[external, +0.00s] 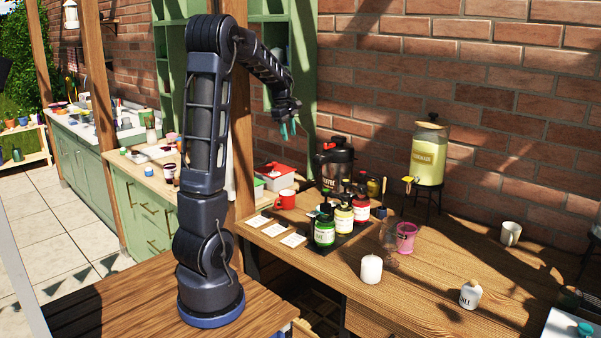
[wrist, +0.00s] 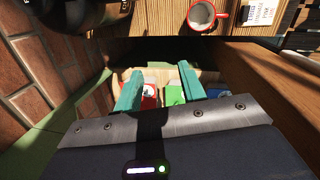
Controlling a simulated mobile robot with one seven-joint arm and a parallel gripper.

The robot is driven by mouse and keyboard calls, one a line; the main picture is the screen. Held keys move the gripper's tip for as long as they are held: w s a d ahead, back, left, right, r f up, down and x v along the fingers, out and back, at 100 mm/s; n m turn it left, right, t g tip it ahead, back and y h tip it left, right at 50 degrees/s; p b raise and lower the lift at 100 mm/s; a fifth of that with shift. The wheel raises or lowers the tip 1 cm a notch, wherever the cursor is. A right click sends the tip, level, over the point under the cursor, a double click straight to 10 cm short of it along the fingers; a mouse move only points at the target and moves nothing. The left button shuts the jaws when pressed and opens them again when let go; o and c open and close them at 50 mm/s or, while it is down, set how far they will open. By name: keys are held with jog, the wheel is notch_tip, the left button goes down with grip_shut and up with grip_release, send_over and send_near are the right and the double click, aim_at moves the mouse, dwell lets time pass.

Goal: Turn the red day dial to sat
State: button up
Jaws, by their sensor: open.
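My gripper (external: 289,128) hangs high in front of the brick wall in the external view, its teal fingers pointing down. In the wrist view the gripper (wrist: 160,88) has its two fingers spread apart with nothing held. Below them, partly hidden by the fingers and gripper body, are a red item (wrist: 150,96), a green item (wrist: 174,94) and a blue item (wrist: 216,91). In the external view a red-lidded box (external: 279,174) stands at the back of the table. No day dial or day lettering can be made out in either view.
Green, yellow and red bottles (external: 344,219) stand on a dark mat. A dark coffee machine (external: 334,160), a lemonade dispenser (external: 429,153), a pink cup (external: 406,237) and a white candle (external: 371,269) are farther right.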

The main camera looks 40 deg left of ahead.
jog(key=w+a+f+n+g, duration=0.1)
jog(key=w+a+f+n, duration=0.6)
jog(key=a, duration=0.4)
jog(key=n, duration=0.4)
send_near(274, 172)
jog(key=shift+w+d+f+g+y, duration=0.15)
jog(key=shift+w+g+y, duration=0.25)
jog(key=shift+w, duration=0.3)
jog(key=shift+f+n, duration=0.3)
jog(key=shift+f, duration=3.55)
grip_shut()
